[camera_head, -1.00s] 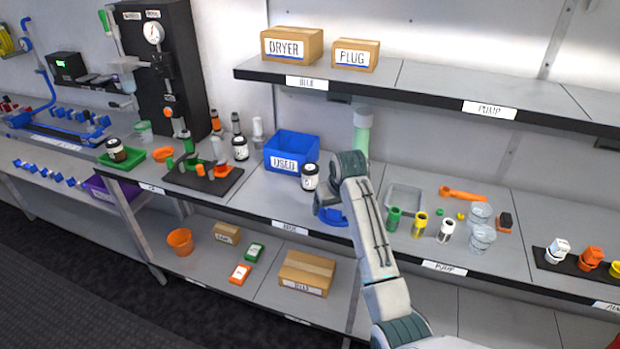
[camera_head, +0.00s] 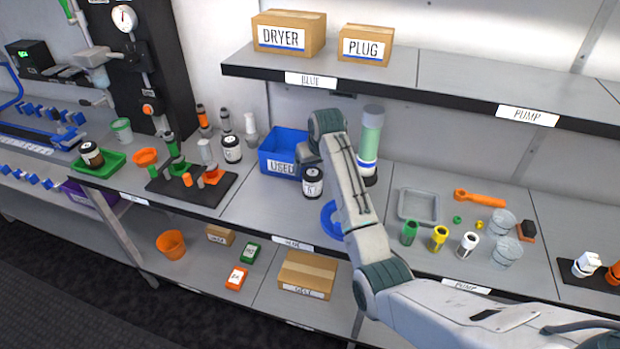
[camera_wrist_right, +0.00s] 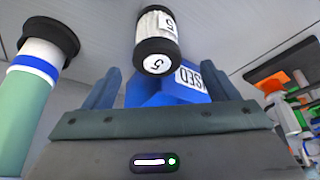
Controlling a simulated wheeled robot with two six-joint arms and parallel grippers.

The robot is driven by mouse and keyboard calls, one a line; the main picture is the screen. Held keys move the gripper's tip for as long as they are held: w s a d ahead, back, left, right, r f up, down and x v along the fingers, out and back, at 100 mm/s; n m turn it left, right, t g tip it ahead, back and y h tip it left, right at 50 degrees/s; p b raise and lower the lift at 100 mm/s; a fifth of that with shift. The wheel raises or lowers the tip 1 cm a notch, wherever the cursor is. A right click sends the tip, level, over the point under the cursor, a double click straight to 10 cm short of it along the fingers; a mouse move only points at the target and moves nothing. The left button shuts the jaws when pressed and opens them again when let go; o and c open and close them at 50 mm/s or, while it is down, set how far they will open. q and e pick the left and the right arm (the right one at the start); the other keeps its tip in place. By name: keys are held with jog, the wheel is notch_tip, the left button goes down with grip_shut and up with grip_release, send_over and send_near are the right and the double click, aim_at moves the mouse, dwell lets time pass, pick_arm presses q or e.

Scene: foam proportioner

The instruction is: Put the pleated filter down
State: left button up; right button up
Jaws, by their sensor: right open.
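A pleated filter (camera_head: 313,184) with a white body and black end caps stands upright on the middle shelf, in front of the blue USED bin. In the right wrist view the filter (camera_wrist_right: 157,40) shows its "5" label, beyond and between the fingers. My right gripper (camera_wrist_right: 160,88) is open, with nothing held between its fingers. In the head view the right gripper (camera_head: 304,156) is beside the bin, above the filter, partly hidden by its own wrist. My left gripper is not in view.
The blue USED bin (camera_head: 279,160) is close behind the filter. A green cylinder (camera_head: 370,132) with white and blue bands stands to the right, and a blue ring (camera_head: 330,220) lies in front. Similar jars (camera_head: 232,149) stand left. The shelf left of the ring is clear.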

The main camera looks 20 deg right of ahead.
aim_at(313, 173)
jog(key=shift+x, duration=1.15)
jog(key=p+x, duration=0.2)
jog(key=x, duration=0.2)
jog(key=shift+w+d+f, duration=0.1)
jog(key=shift+d+f, duration=0.05)
jog(key=shift+f, duration=0.15)
jog(key=shift+w+f, duration=0.2)
jog(key=shift+f, duration=0.3)
jog(key=c, duration=1.1)
jog(key=shift+r+p, duration=0.1)
jog(key=shift+p, duration=0.2)
